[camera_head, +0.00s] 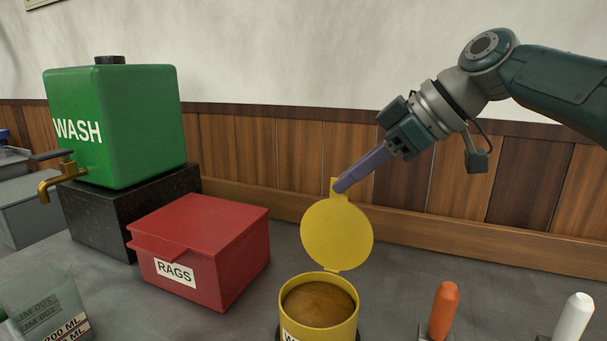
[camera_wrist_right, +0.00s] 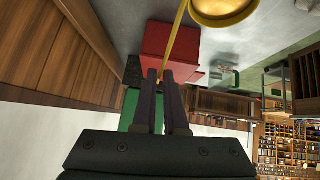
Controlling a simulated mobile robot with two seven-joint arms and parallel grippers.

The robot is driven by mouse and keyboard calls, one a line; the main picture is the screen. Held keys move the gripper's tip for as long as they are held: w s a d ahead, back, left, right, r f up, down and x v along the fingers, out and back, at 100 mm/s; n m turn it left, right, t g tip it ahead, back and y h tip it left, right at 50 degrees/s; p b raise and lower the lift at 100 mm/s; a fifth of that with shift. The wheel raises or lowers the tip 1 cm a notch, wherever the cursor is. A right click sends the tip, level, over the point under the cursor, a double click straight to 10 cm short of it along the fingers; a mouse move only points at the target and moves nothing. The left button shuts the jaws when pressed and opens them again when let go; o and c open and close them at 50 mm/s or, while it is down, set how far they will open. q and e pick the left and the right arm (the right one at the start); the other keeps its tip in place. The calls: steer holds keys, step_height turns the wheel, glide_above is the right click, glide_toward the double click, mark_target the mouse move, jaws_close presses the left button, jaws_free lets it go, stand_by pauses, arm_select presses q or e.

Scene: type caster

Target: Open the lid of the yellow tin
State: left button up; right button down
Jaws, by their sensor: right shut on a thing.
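The yellow tin (camera_head: 319,325) stands on the bench at the bottom middle of the head view, with brown contents showing inside. Its round yellow lid (camera_head: 337,232) is raised, standing roughly upright on the hinge at the tin's back rim. My right gripper (camera_head: 340,187) is shut on the tab at the lid's top edge. In the right wrist view the two dark fingers (camera_wrist_right: 167,78) hold the thin yellow lid, seen edge-on, with the tin's round rim (camera_wrist_right: 222,10) above. My left gripper is not in view.
A red RAGS box (camera_head: 205,248) stands left of the tin. Behind it a green WASH tank (camera_head: 130,125) with a brass tap sits on a black block. An orange handle (camera_head: 443,310) and a white handle (camera_head: 573,318) stand at right. A wood-panelled wall (camera_head: 240,150) runs behind.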

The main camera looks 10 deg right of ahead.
steer(key=shift+w+d, duration=0.2)
steer(key=shift+w, duration=0.05)
steer(key=shift+f, duration=0.1)
steer(key=c, duration=1)
jaws_free()
steer(key=shift+c, duration=0.2)
steer(key=v, duration=1)
steer(key=shift+s+a+f, duration=0.1)
